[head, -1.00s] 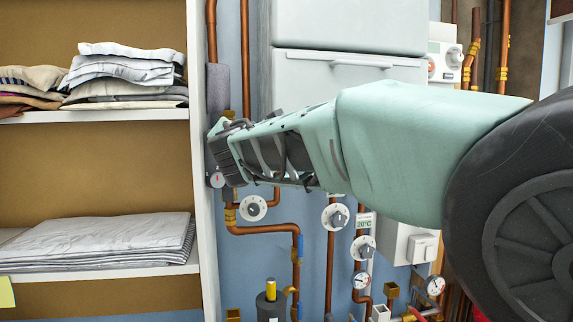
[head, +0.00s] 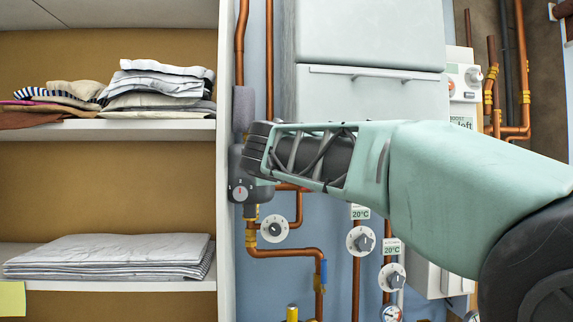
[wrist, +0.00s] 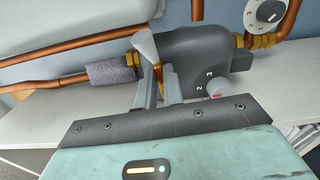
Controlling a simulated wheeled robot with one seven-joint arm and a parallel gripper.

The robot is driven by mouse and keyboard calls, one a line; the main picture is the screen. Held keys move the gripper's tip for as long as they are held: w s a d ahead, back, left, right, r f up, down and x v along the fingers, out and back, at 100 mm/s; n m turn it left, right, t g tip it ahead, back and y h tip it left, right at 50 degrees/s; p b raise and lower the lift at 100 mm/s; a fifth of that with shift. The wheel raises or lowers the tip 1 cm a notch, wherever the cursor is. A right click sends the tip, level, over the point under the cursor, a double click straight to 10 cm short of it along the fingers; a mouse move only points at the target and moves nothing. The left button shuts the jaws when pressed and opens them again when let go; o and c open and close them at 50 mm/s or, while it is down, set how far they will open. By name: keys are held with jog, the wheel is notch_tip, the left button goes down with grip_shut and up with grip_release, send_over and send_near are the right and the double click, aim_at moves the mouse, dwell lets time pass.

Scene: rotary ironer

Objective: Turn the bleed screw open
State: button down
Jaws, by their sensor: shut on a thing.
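In the head view the dark body (head: 238,182) shows beside my wrist, and the fingers and screw are hidden there.
White shelves with folded laundry (head: 120,256) stand left, their upright edge (head: 226,80) close to the pump. Copper pipes and white dials (head: 274,229) lie below and right. A white cabinet (head: 365,100) is behind my arm.

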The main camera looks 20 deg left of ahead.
jog(key=shift+m, duration=0.5)
jog(key=c, duration=1.5)
grip_release()
jog(key=shift+f, duration=0.1)
jog(key=shift+b+v, duration=6.05)
jog(key=shift+v, duration=2.65)
jog(key=shift+w+d, duration=0.1)
